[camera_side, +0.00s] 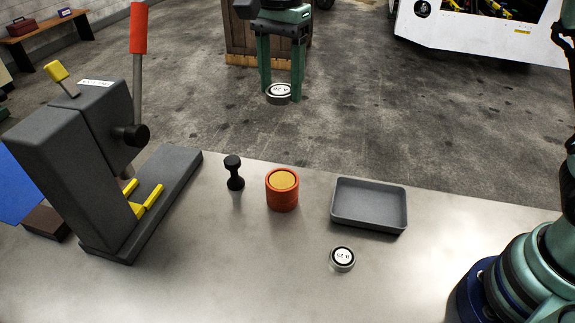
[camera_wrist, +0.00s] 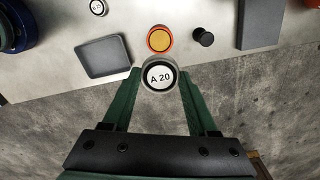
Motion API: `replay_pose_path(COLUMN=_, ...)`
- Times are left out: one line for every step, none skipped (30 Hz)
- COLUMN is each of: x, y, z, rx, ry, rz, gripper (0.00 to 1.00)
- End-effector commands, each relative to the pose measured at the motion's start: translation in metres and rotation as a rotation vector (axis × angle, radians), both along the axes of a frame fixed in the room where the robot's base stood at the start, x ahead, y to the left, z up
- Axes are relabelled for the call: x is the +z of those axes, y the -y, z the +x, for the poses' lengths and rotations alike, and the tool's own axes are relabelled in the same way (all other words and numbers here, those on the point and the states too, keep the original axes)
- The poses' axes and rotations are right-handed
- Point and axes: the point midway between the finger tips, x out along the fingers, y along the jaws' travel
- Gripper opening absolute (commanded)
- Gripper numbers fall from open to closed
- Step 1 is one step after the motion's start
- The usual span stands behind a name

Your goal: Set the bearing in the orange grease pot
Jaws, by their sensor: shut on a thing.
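My gripper (camera_side: 281,88) is shut on a round bearing (camera_side: 279,93) with a white face. In the wrist view the bearing (camera_wrist: 159,77) reads "A 20" and sits between the green fingertips. The orange grease pot (camera_side: 282,192), with yellow grease at its top, stands upright on the grey table. It also shows in the wrist view (camera_wrist: 160,39), just beyond the held bearing. The held bearing is in the air, apart from the pot. A second bearing (camera_side: 342,258), its label small, lies on the table near the front; it also shows in the wrist view (camera_wrist: 98,7).
An empty grey tray (camera_side: 369,222) lies right of the pot. A black knobbed tool (camera_side: 234,173) stands left of the pot. A press (camera_side: 85,150) with a red-handled lever is at the left. The table between pot and tray is clear.

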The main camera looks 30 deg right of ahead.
Motion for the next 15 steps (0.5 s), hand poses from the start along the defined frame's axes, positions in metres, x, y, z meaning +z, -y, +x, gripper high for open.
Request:
replay_pose_path(x=-0.009, y=0.001, z=-0.001, rx=0.000, ry=-0.004, rz=-0.002, gripper=0.00)
replay_pose_path(x=-0.015, y=0.001, z=-0.001, rx=0.000, ry=-0.005, rz=-0.003, gripper=0.00)
replay_pose_path(x=-0.025, y=0.001, z=-0.002, rx=0.000, ry=-0.006, rz=-0.003, gripper=0.00)
replay_pose_path(x=-0.033, y=0.001, z=-0.001, rx=0.000, ry=-0.006, rz=-0.003, gripper=0.00)
replay_pose_path(x=-0.040, y=0.001, z=-0.001, rx=0.000, ry=-0.007, rz=-0.004, gripper=0.00)
replay_pose_path(x=-0.050, y=0.001, z=-0.002, rx=0.000, ry=-0.007, rz=-0.004, gripper=0.00)
replay_pose_path(x=-0.058, y=0.001, z=-0.002, rx=0.000, ry=-0.006, rz=-0.003, gripper=0.00)
replay_pose_path(x=-0.065, y=0.001, z=-0.001, rx=0.000, ry=-0.006, rz=-0.003, gripper=0.00)
replay_pose_path(x=-0.075, y=0.001, z=-0.001, rx=0.000, ry=-0.006, rz=-0.003, gripper=0.00)
replay_pose_path(x=-0.082, y=0.001, z=-0.002, rx=0.000, ry=-0.007, rz=-0.004, gripper=0.00)
replay_pose_path(x=-0.090, y=0.000, z=-0.001, rx=0.000, ry=-0.006, rz=-0.003, gripper=0.00)
replay_pose_path(x=-0.099, y=0.000, z=-0.001, rx=0.000, ry=-0.006, rz=-0.003, gripper=0.00)
replay_pose_path(x=-0.106, y=0.000, z=-0.001, rx=0.000, ry=-0.006, rz=-0.003, gripper=0.00)
replay_pose_path(x=-0.113, y=0.001, z=-0.002, rx=0.000, ry=-0.007, rz=-0.004, gripper=0.00)
replay_pose_path(x=-0.121, y=0.000, z=-0.001, rx=0.000, ry=-0.005, rz=-0.003, gripper=0.00)
